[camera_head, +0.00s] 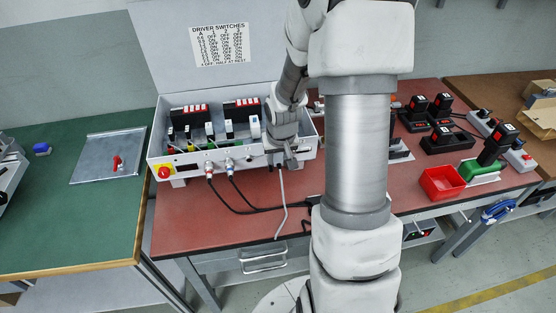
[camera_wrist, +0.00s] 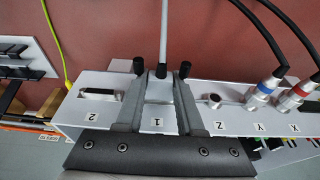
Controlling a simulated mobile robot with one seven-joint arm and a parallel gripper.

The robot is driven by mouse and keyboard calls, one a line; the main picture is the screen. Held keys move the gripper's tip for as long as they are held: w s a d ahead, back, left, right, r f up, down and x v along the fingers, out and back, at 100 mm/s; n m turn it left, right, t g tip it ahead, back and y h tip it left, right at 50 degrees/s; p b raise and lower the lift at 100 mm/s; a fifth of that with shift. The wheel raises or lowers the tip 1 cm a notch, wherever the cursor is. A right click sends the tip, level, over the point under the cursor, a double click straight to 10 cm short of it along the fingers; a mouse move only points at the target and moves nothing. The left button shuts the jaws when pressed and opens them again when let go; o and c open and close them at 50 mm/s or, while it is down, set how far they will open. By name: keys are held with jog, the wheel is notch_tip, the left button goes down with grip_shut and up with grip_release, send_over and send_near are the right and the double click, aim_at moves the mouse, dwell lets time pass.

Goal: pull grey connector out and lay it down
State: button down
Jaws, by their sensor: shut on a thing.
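The grey connector (camera_wrist: 160,88) sits between the two fingers of my gripper (camera_wrist: 158,80) in the wrist view, at the panel position labelled 1. My gripper is shut on its sides. A black screw knob shows on each side of the connector, close to the fingertips. Its grey cable (camera_wrist: 164,35) runs away from the panel; in the head view the cable (camera_head: 281,205) hangs over the red bench top. My gripper (camera_head: 285,162) is at the front of the grey control box (camera_head: 158,140). I cannot tell whether the connector is fully seated.
Blue-ringed (camera_wrist: 263,88) and red-ringed (camera_wrist: 297,92) round plugs with black cables sit beside it, near an empty Z socket (camera_wrist: 214,101). Socket 2 (camera_wrist: 100,93) is free of a plug. The red bench top (camera_head: 222,225) is mostly clear in front. A red bin (camera_head: 441,182) stands right.

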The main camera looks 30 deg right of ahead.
jog(key=shift+s, duration=0.15)
jog(key=shift+s+a, duration=0.25)
jog(key=shift+s, duration=0.6)
jog(key=shift+s+a, duration=0.25)
jog(key=shift+s, duration=0.6)
jog(key=shift+a, duration=0.1)
jog(key=shift+w+a+b, duration=0.25)
jog(key=shift+a+b, duration=0.25)
jog(key=shift+a, duration=0.2)
jog(key=shift+w+a+b, duration=0.2)
jog(key=shift+a+b, duration=0.3)
jog(key=shift+a, duration=0.15)
jog(key=shift+s+a+b, duration=0.1)
jog(key=shift+s+a, duration=0.15)
jog(key=shift+s, duration=0.6)
jog(key=shift+s+a+b, duration=0.1)
jog(key=shift+s+a, duration=0.15)
jog(key=shift+s, duration=0.65)
jog(key=shift+s+a+b, duration=0.1)
jog(key=shift+s+a, duration=0.15)
jog(key=shift+s, duration=0.6)
